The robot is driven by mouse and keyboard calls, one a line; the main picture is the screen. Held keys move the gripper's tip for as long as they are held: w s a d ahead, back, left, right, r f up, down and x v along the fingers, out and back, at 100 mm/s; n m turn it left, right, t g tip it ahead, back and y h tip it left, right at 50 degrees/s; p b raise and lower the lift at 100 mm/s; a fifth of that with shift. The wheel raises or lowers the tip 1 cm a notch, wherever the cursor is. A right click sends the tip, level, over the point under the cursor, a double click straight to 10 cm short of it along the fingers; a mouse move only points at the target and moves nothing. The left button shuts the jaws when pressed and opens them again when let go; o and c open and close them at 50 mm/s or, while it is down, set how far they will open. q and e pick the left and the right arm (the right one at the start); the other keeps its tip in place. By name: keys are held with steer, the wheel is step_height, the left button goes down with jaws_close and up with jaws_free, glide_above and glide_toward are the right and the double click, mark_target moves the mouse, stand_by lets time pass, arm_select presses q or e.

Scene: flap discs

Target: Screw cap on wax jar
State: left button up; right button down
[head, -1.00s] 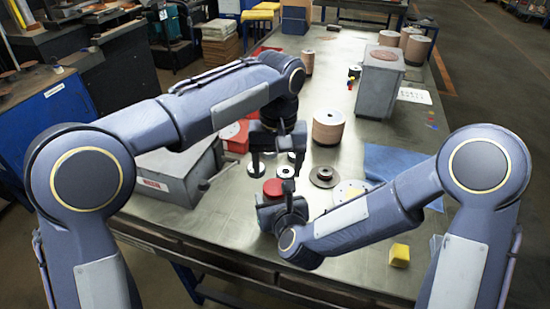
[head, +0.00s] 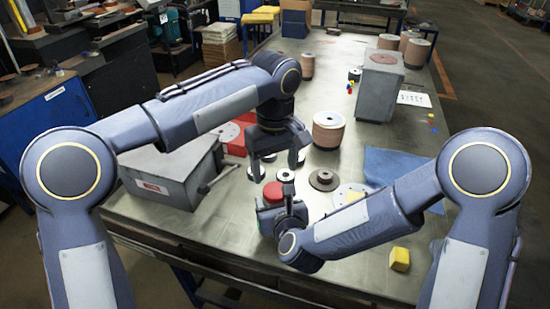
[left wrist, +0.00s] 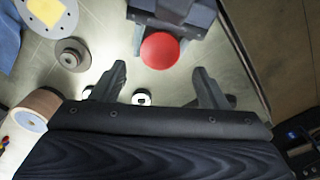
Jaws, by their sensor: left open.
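A round red cap (head: 272,191) sits at the top of my right gripper (head: 276,207), near the table's front edge. It also shows as a red disc in the left wrist view (left wrist: 160,50). The wax jar under it is mostly hidden by the cap and the gripper's fingers, which flank it. My left gripper (head: 276,166) is open and empty above and behind the cap, fingers pointing down. In the left wrist view, the red cap lies beyond the gap between its fingertips (left wrist: 160,72), apart from both.
A grey metal box (head: 170,180) stands at left. A brown flap disc (head: 323,178), a blue cloth (head: 390,165), a yellow block (head: 399,259) and a tan abrasive roll (head: 328,130) lie to the right. Small black-and-white rings (head: 256,172) lie below my left gripper.

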mark_target(275, 190)
arm_select(q)
step_height(275, 190, down, 6)
steer(key=shift+r, duration=0.1)
stand_by(0.4)
steer(key=c, duration=1)
steer(key=m, duration=0.6)
steer(key=shift+m, duration=0.3)
steer(key=o, duration=1.1)
